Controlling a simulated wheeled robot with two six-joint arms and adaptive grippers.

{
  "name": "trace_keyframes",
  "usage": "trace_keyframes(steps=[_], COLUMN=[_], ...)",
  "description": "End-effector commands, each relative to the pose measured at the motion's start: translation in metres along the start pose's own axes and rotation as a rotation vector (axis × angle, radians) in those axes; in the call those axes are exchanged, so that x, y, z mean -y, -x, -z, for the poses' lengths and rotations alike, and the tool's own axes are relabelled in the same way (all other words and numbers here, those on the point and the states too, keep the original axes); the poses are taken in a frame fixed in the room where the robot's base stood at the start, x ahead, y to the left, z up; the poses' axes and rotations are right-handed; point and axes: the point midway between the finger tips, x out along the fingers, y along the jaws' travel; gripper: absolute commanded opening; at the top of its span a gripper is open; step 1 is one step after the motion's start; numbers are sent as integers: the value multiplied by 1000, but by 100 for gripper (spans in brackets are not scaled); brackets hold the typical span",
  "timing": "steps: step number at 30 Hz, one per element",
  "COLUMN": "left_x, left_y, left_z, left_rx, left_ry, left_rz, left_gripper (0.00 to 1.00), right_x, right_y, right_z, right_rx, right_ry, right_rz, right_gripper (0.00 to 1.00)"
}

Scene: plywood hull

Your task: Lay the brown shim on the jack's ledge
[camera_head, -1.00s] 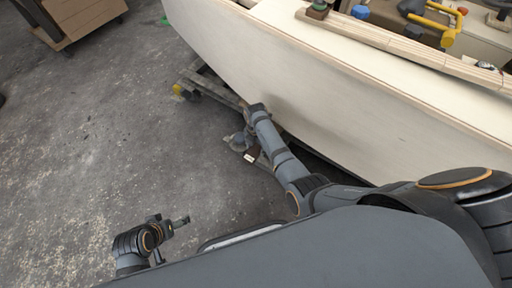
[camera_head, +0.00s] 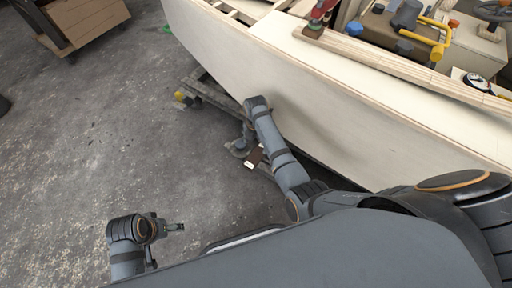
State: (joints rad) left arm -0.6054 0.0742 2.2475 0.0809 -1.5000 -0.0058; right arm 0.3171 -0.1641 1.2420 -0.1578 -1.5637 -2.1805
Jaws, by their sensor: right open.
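The brown shim (camera_head: 254,157), a small dark brown piece with a pale end, shows low beside the hull, just right of the grey jack (camera_head: 239,147). At this size I cannot tell whether it rests on the jack's ledge. My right arm reaches over from the right and bends down there. My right gripper (camera_head: 247,137) is open, close above the jack and shim; its fingertips are small and partly hidden by the arm. My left gripper (camera_head: 175,227) is at the lower left over bare floor, far from the shim; its finger gap is unclear.
The pale plywood hull (camera_head: 340,115) fills the upper right, close to my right arm. A cradle beam (camera_head: 205,95) with a yellow end lies under it. Tools stand inside the hull. A wooden cabinet (camera_head: 85,20) is at the upper left.

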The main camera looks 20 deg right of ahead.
Motion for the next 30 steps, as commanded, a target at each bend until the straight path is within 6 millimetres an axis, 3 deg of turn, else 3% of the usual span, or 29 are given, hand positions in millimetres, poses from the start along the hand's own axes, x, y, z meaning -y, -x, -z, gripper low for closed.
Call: trace_keyframes(steps=[1, 6, 20, 23, 26, 30], left_x=[2, 8, 9, 9, 9, 9], left_y=[7, -18, -25, -25, -25, -25], left_z=[0, 0, 0, 0, 0, 0], left_rx=[18, 26, 25, 24, 24, 24], left_ry=[1, 8, 10, 10, 10, 10], left_rz=[8, 20, 22, 22, 22, 22], left_gripper=[78, 78, 78, 78, 78, 78], right_x=[0, 0, 7, 29, 66, 132], right_y=[14, 31, 29, 17, 2, -11], right_z=[0, 1, 1, 4, 10, 27], right_rx=[-1, -2, -1, 1, 7, 13], right_ry=[0, 0, -50, -230, -545, -1125], right_rz=[0, 0, 1, -3, -16, -52], right_gripper=[74, 74, 74, 74, 74, 74])
